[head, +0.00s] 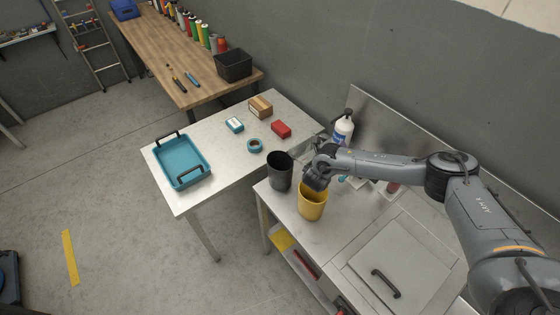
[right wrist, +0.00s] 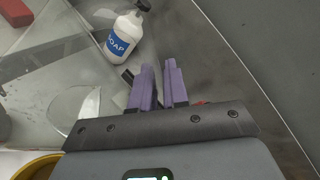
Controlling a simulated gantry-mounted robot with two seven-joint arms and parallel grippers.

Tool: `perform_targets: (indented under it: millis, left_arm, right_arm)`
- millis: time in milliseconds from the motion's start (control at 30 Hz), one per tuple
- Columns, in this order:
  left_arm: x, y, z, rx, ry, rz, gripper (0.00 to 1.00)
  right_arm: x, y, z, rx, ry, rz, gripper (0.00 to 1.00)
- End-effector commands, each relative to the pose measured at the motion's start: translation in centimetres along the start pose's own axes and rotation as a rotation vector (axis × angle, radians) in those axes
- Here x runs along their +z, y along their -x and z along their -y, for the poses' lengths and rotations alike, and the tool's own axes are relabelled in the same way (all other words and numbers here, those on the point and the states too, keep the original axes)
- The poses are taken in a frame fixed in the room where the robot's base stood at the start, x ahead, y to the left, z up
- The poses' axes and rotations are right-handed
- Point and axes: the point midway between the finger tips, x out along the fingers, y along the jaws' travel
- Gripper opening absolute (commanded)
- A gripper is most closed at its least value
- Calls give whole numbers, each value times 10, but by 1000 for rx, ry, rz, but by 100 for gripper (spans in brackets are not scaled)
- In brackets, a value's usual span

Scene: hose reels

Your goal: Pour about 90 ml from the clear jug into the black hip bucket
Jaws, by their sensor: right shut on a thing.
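The black hip bucket (head: 280,172) stands upright on the metal counter, near its left edge. A yellow bucket (head: 312,207) stands close to its right. My right gripper (head: 318,178) is low above the counter, just behind the yellow bucket and right of the black one. In the right wrist view its purple fingers (right wrist: 159,86) are closed with a narrow gap, shut on a thin part of the clear jug. The jug's see-through wall (right wrist: 78,104) shows faintly left of the fingers; its outline, tilt and water level are hard to tell. My left gripper is out of view.
A white soap bottle (head: 343,129) stands behind the gripper by the wall. The pale table (head: 215,150) holds a teal tray (head: 183,185), blue tape (head: 254,146), a red box (head: 281,129) and a cardboard box (head: 260,107). A lidded counter section (head: 390,262) lies front right.

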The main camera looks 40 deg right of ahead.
Motion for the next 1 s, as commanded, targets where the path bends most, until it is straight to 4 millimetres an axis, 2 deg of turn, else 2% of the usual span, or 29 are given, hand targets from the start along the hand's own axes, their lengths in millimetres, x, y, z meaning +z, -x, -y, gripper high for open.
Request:
perform_targets:
  millis: [67, 267, 433, 1000]
  left_arm:
    - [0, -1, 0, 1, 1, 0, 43]
    - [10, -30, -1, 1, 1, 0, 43]
    - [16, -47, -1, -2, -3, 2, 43]
    - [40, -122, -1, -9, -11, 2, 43]
  right_arm:
    - [-1, -2, 5, 20, -55, -1, 0]
    - [-21, -9, -2, 75, -196, -6, 0]
    - [-30, -14, 12, 126, -332, -11, 0]
    - [-60, -26, 4, 235, -605, -25, 0]
